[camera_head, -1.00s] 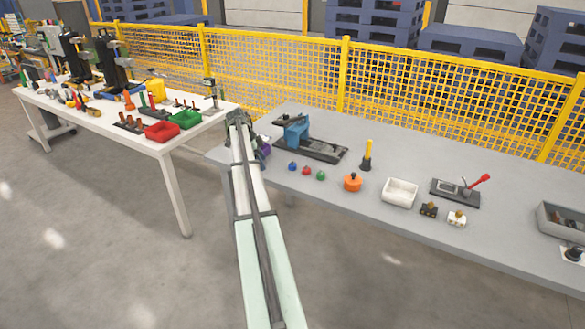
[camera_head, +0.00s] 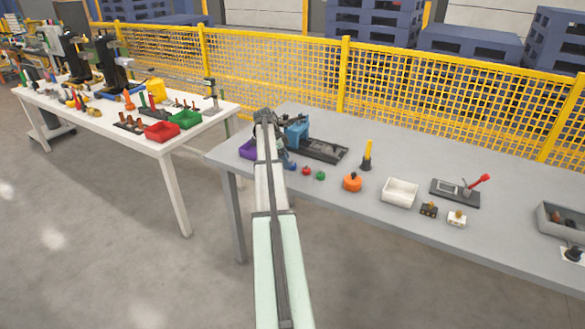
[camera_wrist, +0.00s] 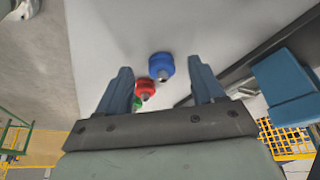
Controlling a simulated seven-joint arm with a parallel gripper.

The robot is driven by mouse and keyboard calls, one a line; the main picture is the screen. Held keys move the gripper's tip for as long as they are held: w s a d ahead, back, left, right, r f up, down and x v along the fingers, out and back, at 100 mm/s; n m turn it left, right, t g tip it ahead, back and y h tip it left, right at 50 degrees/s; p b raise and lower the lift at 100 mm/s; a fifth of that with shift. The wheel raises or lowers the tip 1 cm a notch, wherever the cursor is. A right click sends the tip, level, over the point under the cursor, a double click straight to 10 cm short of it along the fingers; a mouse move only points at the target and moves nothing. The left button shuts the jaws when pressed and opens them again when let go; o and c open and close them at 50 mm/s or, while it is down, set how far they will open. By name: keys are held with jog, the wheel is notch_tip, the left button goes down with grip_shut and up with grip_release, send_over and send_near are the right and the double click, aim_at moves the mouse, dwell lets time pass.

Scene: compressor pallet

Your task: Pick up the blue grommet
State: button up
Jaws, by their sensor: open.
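The blue grommet (camera_wrist: 161,66) rests on the grey table (camera_wrist: 115,35). In the wrist view it appears between and slightly beyond the fingertips of my gripper (camera_wrist: 160,70), which is open with nothing held. In the head view the blue grommet (camera_head: 291,166) shows small beside my gripper, which is largely hidden behind my arm. The red grommet (camera_wrist: 147,88) and green grommet (camera_wrist: 137,104) lie in a row with it; in the wrist view they show between the fingers, nearer the gripper's base.
A blue and dark press fixture (camera_head: 318,146) stands right behind the grommets. The table's front edge is close to the grommets.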

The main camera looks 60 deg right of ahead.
jog(key=shift+s+d, duration=0.45)
jog(key=shift+s, duration=0.2)
jog(key=shift+s+d+f, duration=0.15)
jog(key=shift+s+f, duration=0.1)
jog(key=shift+d+f, duration=0.1)
jog(key=shift+f, duration=0.2)
jog(key=shift+c, duration=0.2)
jog(key=c, duration=1.1)
